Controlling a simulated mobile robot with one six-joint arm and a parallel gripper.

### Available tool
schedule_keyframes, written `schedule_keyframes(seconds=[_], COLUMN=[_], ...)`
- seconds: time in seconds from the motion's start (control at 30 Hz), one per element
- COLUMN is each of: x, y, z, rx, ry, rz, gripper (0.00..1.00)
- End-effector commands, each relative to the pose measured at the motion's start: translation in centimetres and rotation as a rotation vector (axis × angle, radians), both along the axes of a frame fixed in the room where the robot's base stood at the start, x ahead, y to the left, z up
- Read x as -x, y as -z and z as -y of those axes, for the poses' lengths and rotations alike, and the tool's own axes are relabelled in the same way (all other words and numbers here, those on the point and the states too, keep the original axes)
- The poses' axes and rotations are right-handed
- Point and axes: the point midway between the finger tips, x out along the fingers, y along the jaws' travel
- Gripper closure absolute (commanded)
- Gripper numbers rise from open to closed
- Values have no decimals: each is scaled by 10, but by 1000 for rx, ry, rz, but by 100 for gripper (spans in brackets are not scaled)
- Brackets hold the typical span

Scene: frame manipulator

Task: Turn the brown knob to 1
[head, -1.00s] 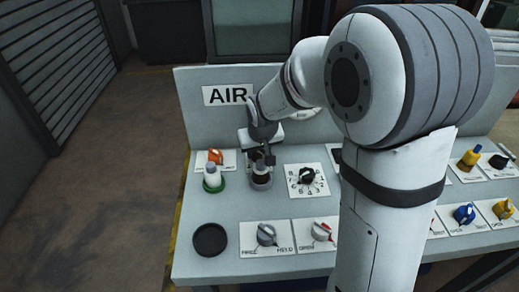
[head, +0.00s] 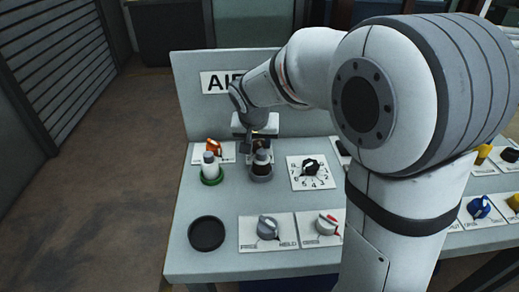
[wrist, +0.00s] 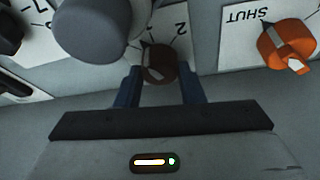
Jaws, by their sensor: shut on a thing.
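The brown knob (wrist: 160,65) sits on a white plate with marks and a "2" (wrist: 181,29) in the wrist view. My gripper (wrist: 160,84) is shut on the knob, with one blue finger on each side of it. A dark pointer mark on the plate side lies toward the upper left, left of the "2"; I cannot make out a "1".
A black numbered dial (head: 311,167) is to the right. The "AIR" panel rises behind.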

Motion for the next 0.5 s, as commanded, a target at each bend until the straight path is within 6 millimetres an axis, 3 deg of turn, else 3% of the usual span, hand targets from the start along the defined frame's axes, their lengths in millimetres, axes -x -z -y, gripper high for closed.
schedule_keyframes(seconds=[0.5], x=[-1], y=[2], z=[-2], rx=[-1], ry=[323], rz=[0], gripper=[88])
